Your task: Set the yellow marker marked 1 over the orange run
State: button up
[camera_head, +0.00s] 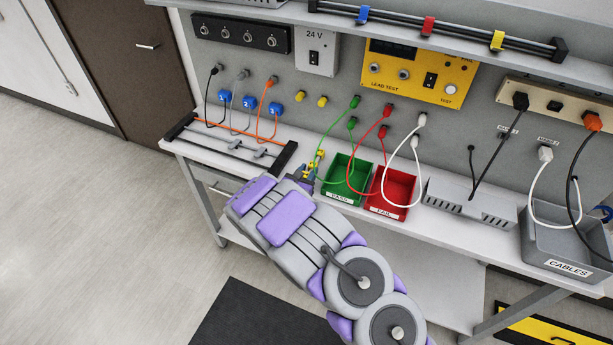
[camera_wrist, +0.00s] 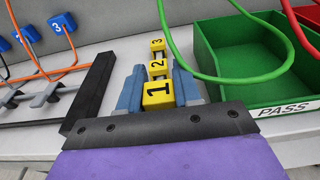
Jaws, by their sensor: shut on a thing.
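My gripper (camera_wrist: 158,92) has its blue-grey fingers on either side of the yellow marker marked 1 (camera_wrist: 157,96) and is shut on it. Yellow markers 2 (camera_wrist: 158,67) and 3 (camera_wrist: 157,44) stand in a line just beyond it. In the head view my gripper (camera_head: 310,172) is at the bench's front, left of the green bin, with small yellow pieces at its tip. The orange run (camera_head: 260,122) hangs from the panel near blue tag 3 (camera_head: 275,108) and reaches a rack; it also shows in the wrist view (camera_wrist: 68,50). Its lower end is partly hidden by clips.
The rack's black end bar (camera_wrist: 92,90) stands just left of my gripper. The green PASS bin (camera_head: 341,189) is close on the right, with a green cable (camera_wrist: 185,55) looping near the markers. The red FAIL bin (camera_head: 385,205) is beyond it.

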aim_at(311, 170)
jog(key=shift+w, duration=0.45)
jog(key=shift+w+a+f+b, duration=0.1)
jog(key=shift+w+f+b, duration=0.15)
jog(key=shift+f, duration=0.6)
jog(key=shift+w+f+b, duration=0.15)
jog(key=shift+f+b, duration=0.1)
jog(key=shift+f, duration=0.55)
jog(key=o, duration=1)
jog(key=shift+f, duration=0.1)
jog(key=p+v, duration=0.3)
jog(key=v, duration=1.4)
jog(key=shift+s+d, duration=0.25)
jog(key=shift+s, duration=0.05)
